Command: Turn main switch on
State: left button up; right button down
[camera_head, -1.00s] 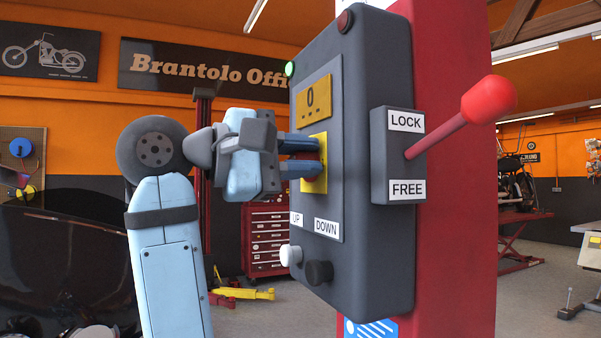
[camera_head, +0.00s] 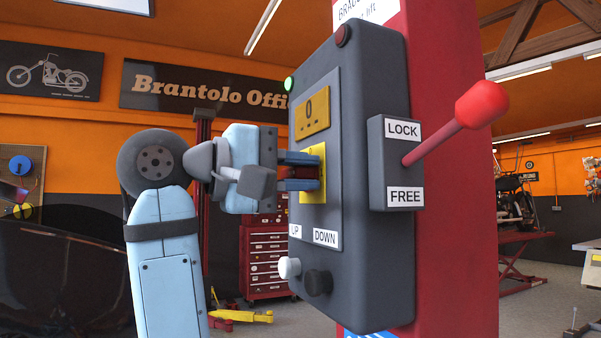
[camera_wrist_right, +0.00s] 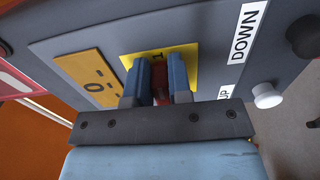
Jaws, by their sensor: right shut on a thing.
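The main switch is a red knob (camera_head: 303,172) on a yellow plate (camera_head: 313,193), on the front of a dark grey control box (camera_head: 368,270). My right gripper (camera_head: 312,172) points at the plate, its blue fingers on either side of the knob. In the right wrist view the red knob (camera_wrist_right: 161,88) sits between the fingers of the gripper (camera_wrist_right: 160,75), which is shut on it. A mark like a "1" shows on the yellow plate (camera_wrist_right: 190,57) beyond the knob. The fingers hide part of the knob. My left gripper is not in view.
A gold panel (camera_head: 313,110) marked "0" sits above the switch. A green lamp (camera_head: 289,84) glows at the box's top left. White (camera_head: 289,267) and black (camera_head: 318,282) buttons sit below. A red-balled lever (camera_head: 481,105) sticks out on the right, beside LOCK and FREE labels.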

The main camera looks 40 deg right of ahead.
jog(key=c, duration=1.1)
grip_release()
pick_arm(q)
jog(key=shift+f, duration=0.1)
pick_arm(e)
jog(key=shift+o, duration=0.3)
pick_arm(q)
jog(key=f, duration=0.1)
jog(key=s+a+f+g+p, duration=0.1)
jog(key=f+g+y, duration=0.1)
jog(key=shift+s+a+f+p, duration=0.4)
pick_arm(e)
jog(key=v, duration=1.3)
jog(key=shift+w+a, duration=0.15)
jog(key=shift+a, duration=0.2)
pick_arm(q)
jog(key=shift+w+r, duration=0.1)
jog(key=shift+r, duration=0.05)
